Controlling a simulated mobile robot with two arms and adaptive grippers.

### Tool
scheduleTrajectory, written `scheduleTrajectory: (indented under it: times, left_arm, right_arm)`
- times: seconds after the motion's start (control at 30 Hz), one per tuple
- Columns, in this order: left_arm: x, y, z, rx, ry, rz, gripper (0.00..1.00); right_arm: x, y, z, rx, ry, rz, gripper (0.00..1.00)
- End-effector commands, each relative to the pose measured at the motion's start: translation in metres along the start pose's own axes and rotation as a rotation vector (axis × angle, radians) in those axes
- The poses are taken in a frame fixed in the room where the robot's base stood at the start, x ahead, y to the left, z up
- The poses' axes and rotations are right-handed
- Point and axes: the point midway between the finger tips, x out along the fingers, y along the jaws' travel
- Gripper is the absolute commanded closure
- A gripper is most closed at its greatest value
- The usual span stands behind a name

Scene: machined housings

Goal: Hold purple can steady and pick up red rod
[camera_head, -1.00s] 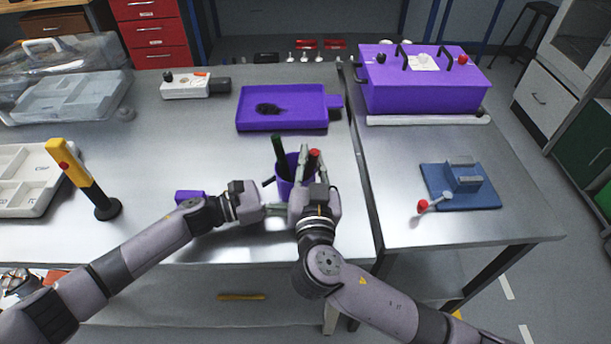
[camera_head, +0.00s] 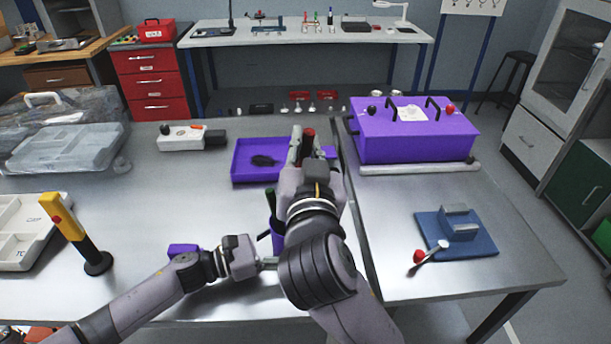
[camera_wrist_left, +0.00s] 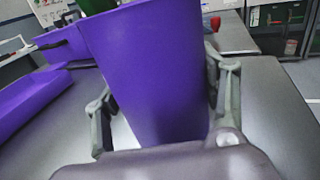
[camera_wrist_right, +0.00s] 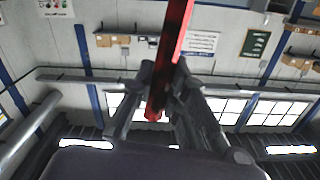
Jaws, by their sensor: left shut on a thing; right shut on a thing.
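The purple can (camera_wrist_left: 150,70) stands between the fingers of my left gripper (camera_wrist_left: 165,110), which is shut on it. In the head view only a strip of the can (camera_head: 278,238) shows, with a dark green rod (camera_head: 271,203) standing in it; my right arm hides the rest. My right gripper (camera_head: 302,150) is raised above and beyond the can, shut on the red rod (camera_wrist_right: 170,60). The rod's top (camera_head: 308,138) shows between the fingertips in the head view, and its lower end hangs free in the right wrist view.
A purple tray (camera_head: 242,172) with a dark object lies behind the right gripper. A purple box (camera_head: 415,138) and a blue plate with a block (camera_head: 450,235) are on the right table. A yellow and black tool (camera_head: 78,235) stands at left. The table's middle left is clear.

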Motion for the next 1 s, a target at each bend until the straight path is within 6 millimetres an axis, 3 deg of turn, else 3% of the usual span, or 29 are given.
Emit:
scheduleTrajectory:
  times: [0.13,0.47,0.5,0.83,1.0]
  left_arm:
    - [0.0,0.0,-0.001,-0.001,0.002,0.001,0.64]
    - [0.0,0.0,-0.001,-0.001,0.002,0.001,0.64]
    - [0.0,0.0,-0.001,-0.001,0.002,0.001,0.34]
    - [0.0,0.0,0.0,0.0,0.001,0.0,0.12]
    - [0.0,0.0,0.0,0.0,0.0,0.0,0.12]
  right_arm:
    - [0.0,-0.003,-0.017,0.002,0.001,0.0,1.0]
    - [0.0,-0.004,-0.022,-0.001,-0.001,0.001,1.0]
    - [0.0,-0.004,-0.021,-0.001,0.0,0.001,1.0]
    - [0.0,-0.004,-0.021,-0.001,0.0,0.001,1.0]
    - [0.0,-0.004,-0.021,-0.001,0.0,0.001,1.0]
